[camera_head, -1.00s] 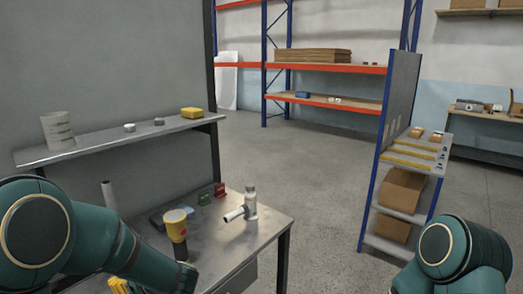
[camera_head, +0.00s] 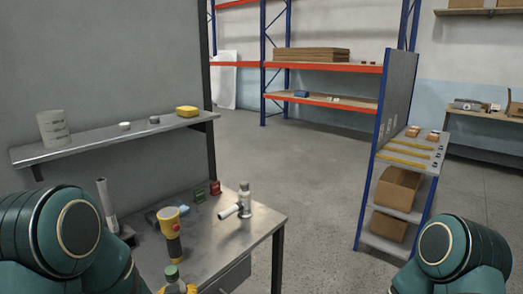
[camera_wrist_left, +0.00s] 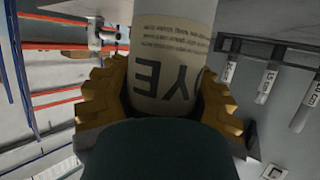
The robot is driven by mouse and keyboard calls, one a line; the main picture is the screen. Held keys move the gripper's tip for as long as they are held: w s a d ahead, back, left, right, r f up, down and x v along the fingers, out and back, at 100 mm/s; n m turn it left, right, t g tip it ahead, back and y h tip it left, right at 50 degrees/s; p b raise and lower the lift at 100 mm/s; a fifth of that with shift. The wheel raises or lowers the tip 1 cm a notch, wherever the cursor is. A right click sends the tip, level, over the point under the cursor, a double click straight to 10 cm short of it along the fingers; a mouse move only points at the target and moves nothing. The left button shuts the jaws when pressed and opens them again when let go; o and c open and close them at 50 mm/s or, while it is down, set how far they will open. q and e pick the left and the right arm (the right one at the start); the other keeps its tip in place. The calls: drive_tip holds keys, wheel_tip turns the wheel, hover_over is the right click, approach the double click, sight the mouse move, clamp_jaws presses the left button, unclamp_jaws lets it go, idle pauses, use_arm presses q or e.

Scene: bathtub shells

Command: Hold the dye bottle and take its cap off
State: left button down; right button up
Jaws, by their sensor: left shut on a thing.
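The dye bottle (camera_wrist_left: 168,70) is a pale cylinder with dark print, the large letters "YE" showing upside down in the left wrist view. My left gripper (camera_wrist_left: 163,100) is shut on it, with a yellow finger on each side of its body. In the head view a dark green cap (camera_head: 171,272) shows at the bottom edge, on top of the bottle just above the yellow fingers of my left gripper (camera_head: 176,289). The bottle's lower body is out of the head view. My right arm shows at the bottom right, but its gripper is out of view.
The metal workbench (camera_head: 255,232) holds a yellow-and-black device (camera_head: 172,232), a grey-white fitting with a side tube (camera_head: 245,203), and small red (camera_head: 215,188) and green blocks. A wall shelf (camera_head: 100,141) is above. A shelving unit (camera_head: 398,215) stands right, with open floor between.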

drive_tip(key=shift+o, duration=0.4)
drive_tip(key=w+a+r+m+g+h, duration=0.1)
drive_tip(key=w+a+r, duration=0.2)
drive_tip(key=w+r, duration=0.5)
drive_tip(key=w+a+r+m+h, duration=0.1)
drive_tip(key=w+a+r, duration=0.2)
drive_tip(key=w+r, duration=0.45)
drive_tip(key=s+a+r+h, duration=0.1)
drive_tip(key=a+r, duration=0.4)
drive_tip(key=r, duration=0.3)
drive_tip(key=s+a+r+h, duration=0.1)
drive_tip(key=a+r, duration=0.5)
drive_tip(key=r, duration=0.2)
use_arm(q)
drive_tip(key=s+d+f+m+g+h, duration=0.1)
drive_tip(key=s+d+f+m+h, duration=0.1)
drive_tip(key=d+m+h, duration=0.3)
drive_tip(key=s+d+f+m+g+h, duration=0.1)
drive_tip(key=d+m+h, duration=0.3)
drive_tip(key=d, duration=0.8)
drive_tip(key=shift+s+d+f+m+h, duration=0.4)
drive_tip(key=shift+s+f+h, duration=0.1)
drive_tip(key=shift+f+h, duration=0.35)
use_arm(e)
wheel_tip(320, 180, down, 7)
drive_tip(key=shift+w+d+f, duration=0.2)
drive_tip(key=shift+w+d, duration=0.15)
drive_tip(key=shift+d, duration=0.05)
